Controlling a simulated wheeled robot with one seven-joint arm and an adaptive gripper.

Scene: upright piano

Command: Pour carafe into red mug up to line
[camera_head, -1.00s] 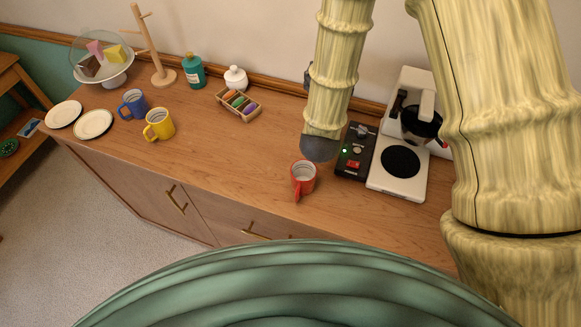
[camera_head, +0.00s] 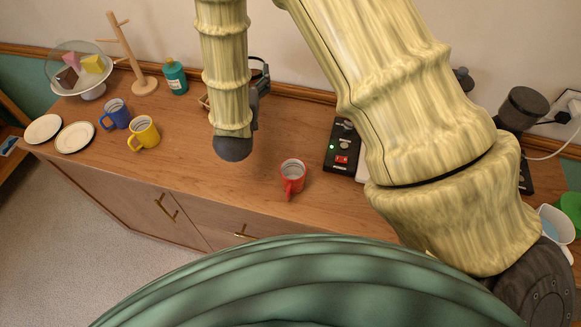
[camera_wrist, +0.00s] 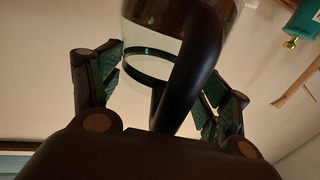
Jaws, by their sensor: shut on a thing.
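The red mug (camera_head: 292,175) stands upright on the wooden counter, its handle toward me. Its inner line and any contents are too small to tell. In the wrist view my gripper (camera_wrist: 163,82) is shut on the black handle of the carafe (camera_wrist: 150,30), whose glass body and dark band show beyond the fingers. In the head view my own arm mostly hides gripper and carafe; dark parts show beside the arm's end, behind and left of the mug.
The coffee maker is mostly behind my arm; its control panel (camera_head: 342,148) shows right of the mug. A blue mug (camera_head: 116,114), yellow mug (camera_head: 144,132), plates (camera_head: 75,137) and wooden mug tree (camera_head: 130,55) stand left. A dark grinder (camera_head: 521,108) is right. Counter left of the red mug is clear.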

